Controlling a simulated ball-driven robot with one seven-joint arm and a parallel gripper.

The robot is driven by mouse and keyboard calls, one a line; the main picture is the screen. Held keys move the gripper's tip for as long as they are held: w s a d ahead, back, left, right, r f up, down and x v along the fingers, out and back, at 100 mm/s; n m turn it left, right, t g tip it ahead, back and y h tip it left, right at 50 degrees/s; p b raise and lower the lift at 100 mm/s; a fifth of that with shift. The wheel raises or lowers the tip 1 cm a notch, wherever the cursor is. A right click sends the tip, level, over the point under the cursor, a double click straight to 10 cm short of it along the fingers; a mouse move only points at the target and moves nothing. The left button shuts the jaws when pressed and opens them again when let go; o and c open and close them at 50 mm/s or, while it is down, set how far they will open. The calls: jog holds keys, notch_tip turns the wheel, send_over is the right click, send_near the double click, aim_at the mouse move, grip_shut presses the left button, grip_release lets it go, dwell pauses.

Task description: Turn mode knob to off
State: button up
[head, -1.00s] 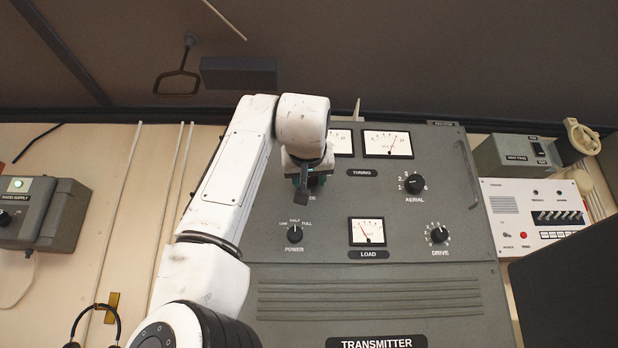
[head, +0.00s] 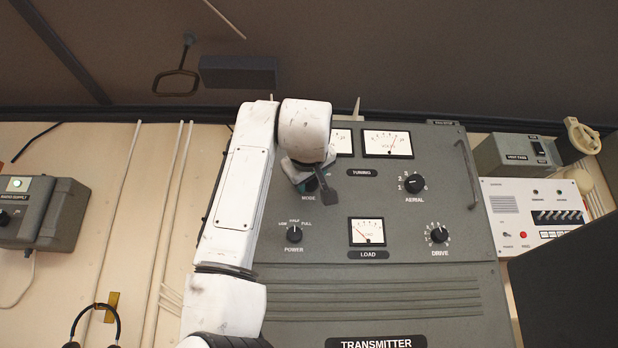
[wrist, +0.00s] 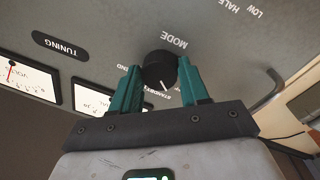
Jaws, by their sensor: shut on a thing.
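Some lettering around the knob is hidden by the fingers.
The power knob (head: 294,234) is just below the mode knob. The aerial knob (head: 413,184), drive knob (head: 438,234) and load meter (head: 367,232) are to the right. Two tuning meters are above right. A metal handle (head: 466,175) stands out at the panel's right edge.

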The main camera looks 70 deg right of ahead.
jog(key=shift+n, duration=1.1)
jog(key=o, duration=1.1)
jog(key=shift+c, duration=0.2)
jog(key=b+v, duration=0.2)
jog(key=v, duration=0.8)
jog(key=shift+s+a+f, duration=0.15)
jog(key=shift+a+f, duration=0.05)
jog(key=shift+a, duration=0.15)
